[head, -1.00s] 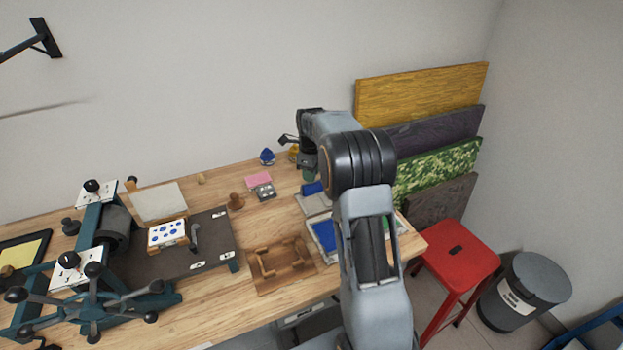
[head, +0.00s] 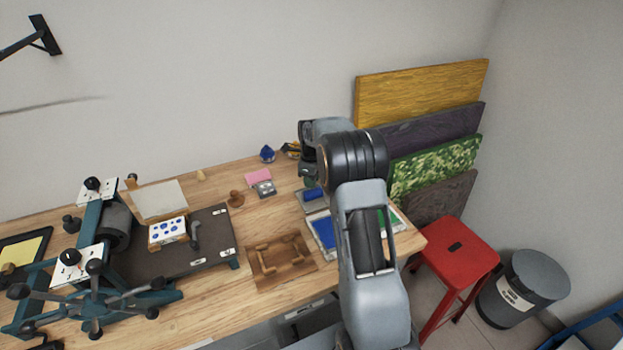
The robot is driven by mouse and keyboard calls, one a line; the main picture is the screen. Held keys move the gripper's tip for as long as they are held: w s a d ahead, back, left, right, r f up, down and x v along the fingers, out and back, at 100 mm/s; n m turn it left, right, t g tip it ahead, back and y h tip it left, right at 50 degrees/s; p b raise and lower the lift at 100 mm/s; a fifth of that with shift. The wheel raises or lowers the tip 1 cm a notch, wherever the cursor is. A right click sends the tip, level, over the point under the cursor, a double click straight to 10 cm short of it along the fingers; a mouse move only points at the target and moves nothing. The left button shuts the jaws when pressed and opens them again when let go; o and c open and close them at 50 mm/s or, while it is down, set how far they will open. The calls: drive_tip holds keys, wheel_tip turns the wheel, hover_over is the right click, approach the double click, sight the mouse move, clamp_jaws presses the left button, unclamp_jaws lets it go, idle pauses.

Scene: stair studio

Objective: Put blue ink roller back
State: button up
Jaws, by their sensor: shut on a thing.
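The blue ink roller (head: 313,194) shows as a small blue cylinder at the right end of the workbench, over a pale grey plate (head: 317,207). My gripper (head: 308,181) is shut on the roller from above. The fingers are small and dark, and my arm hides part of them and of the roller's handle. I cannot tell whether the roller touches the plate. A slab with blue ink (head: 323,233) lies just in front of it, partly behind my arm.
An empty wooden holder (head: 264,278) lies left of the blue slab. A green ink patch (head: 395,217) shows right of my arm. A pink block (head: 257,177), a wooden knob (head: 236,198) and a blue bottle (head: 267,154) stand behind. A press (head: 92,240) fills the left.

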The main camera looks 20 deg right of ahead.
drive_tip(key=shift+f, duration=0.2)
drive_tip(key=o, duration=0.4)
drive_tip(key=shift+c, duration=0.2)
drive_tip(key=o, duration=0.5)
drive_tip(key=shift+c, duration=0.2)
wheel_tip(320, 180, up, 12)
drive_tip(key=shift+r, duration=0.2)
drive_tip(key=s+a+r+n+t, duration=0.1)
drive_tip(key=s+a+r+n, duration=0.4)
drive_tip(key=s+n, duration=0.2)
drive_tip(key=s+a+f+n+t, duration=0.1)
drive_tip(key=s+a+f+n, duration=0.1)
drive_tip(key=s+n, duration=0.8)
drive_tip(key=s+a+f+n+t, duration=0.2)
drive_tip(key=s+a+n, duration=0.2)
drive_tip(key=s+n, duration=0.6)
drive_tip(key=shift+s+a, duration=0.25)
drive_tip(key=shift+a, duration=0.15)
